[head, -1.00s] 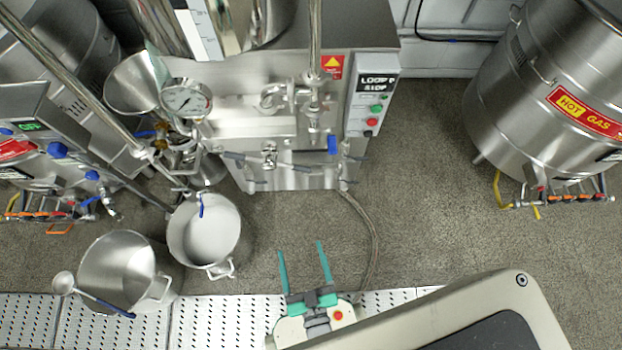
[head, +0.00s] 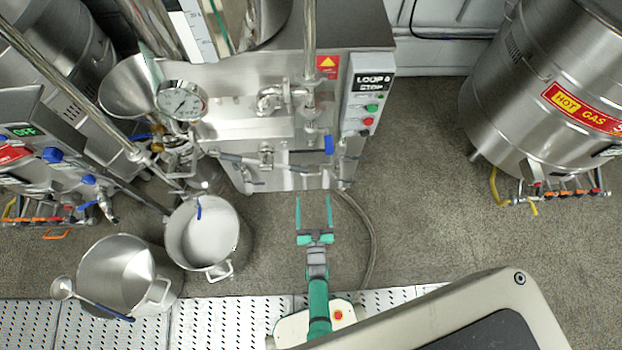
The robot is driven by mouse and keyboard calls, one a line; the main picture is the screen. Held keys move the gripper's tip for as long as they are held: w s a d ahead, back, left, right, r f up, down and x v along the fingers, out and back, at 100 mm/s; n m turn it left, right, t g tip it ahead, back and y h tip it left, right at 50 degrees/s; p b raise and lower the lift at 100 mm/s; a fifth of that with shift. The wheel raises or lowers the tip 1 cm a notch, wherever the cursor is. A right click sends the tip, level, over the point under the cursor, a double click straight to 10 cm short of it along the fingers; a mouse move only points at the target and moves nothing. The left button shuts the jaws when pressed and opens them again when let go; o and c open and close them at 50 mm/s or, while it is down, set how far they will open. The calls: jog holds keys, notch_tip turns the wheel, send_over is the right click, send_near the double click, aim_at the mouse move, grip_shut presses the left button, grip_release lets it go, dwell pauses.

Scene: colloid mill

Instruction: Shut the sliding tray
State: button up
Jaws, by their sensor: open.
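I cannot clearly make out a sliding tray; a steel front section (head: 285,178) shows low on the machine, partly hidden by the pipework. My gripper (head: 313,202) is open and empty. Its two green fingers are apart and point toward the machine's lower front edge, just below it in the picture. I cannot tell whether they touch it.
Two steel pots (head: 203,240) (head: 120,275) stand at left, the left one with a ladle (head: 62,288). A hose (head: 370,240) lies on the floor right of my gripper. A hot gas vessel (head: 550,90) stands at right. The floor between (head: 430,180) is clear.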

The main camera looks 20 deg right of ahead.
jog(key=x, duration=1)
jog(key=shift+w, duration=0.3)
jog(key=shift+c, duration=0.6)
